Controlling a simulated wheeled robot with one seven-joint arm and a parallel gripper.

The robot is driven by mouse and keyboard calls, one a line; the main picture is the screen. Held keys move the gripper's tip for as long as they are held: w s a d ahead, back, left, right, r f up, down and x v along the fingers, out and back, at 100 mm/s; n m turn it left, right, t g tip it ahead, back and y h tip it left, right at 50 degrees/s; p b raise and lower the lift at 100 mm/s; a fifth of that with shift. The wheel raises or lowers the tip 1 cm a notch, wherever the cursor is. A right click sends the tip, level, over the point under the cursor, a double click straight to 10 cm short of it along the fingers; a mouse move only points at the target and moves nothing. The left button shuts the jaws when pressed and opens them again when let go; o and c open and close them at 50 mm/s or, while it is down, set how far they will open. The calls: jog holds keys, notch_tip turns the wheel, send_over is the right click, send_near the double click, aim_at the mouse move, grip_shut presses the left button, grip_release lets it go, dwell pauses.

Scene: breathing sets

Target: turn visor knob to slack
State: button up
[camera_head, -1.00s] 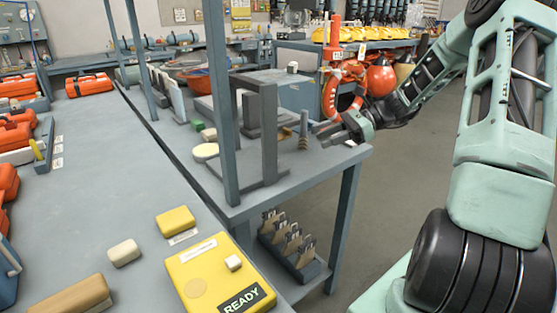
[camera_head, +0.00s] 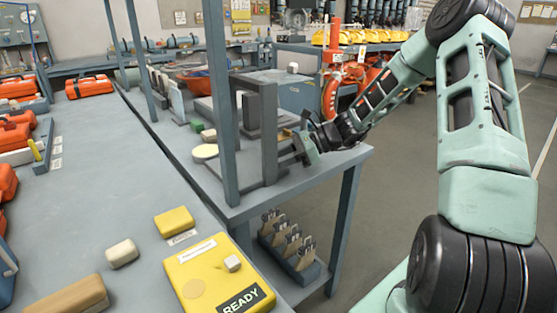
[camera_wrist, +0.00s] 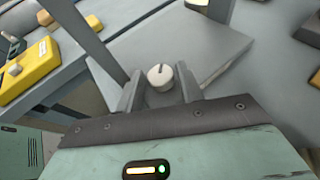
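A round off-white knob (camera_wrist: 160,77) with a dark pointer mark on its face shows in the wrist view. It lies between the two grey fingers of my gripper (camera_wrist: 158,85), with a gap on each side, so the gripper looks open around or just short of it. In the head view my gripper (camera_head: 294,150) is beside the dark grey upright frame (camera_head: 269,130) on the bench. The knob is not distinguishable there. I cannot tell which visor part the knob is fixed to.
The grey bench (camera_head: 240,204) carries the frame, with a blue-grey post (camera_head: 221,110) to its left. A yellow READY box (camera_head: 205,270) sits on the nearer bench.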

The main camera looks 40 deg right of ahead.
jog(key=c, duration=0.7)
jog(key=shift+w+r+n+p, duration=0.1)
jog(key=shift+r+n+p, duration=0.1)
jog(key=shift+n+p, duration=0.35)
jog(key=shift+r+g+y+p, duration=0.1)
jog(key=shift+g+y+p, duration=0.25)
jog(key=shift+p, duration=0.35)
jog(key=shift+w+n+g+p, duration=0.15)
jog(key=shift+n+g+p, duration=0.5)
jog(key=shift+g+p, duration=0.25)
jog(key=shift+w+d+f+n+g+y+p, duration=0.1)
jog(key=shift+n+g+y+p, duration=0.2)
jog(key=shift+n+g+p, duration=0.55)
jog(key=shift+w+d+f+n+g+y+p, duration=0.1)
jog(key=shift+n+g+y+p, duration=0.25)
jog(key=shift+n+g, duration=0.8)
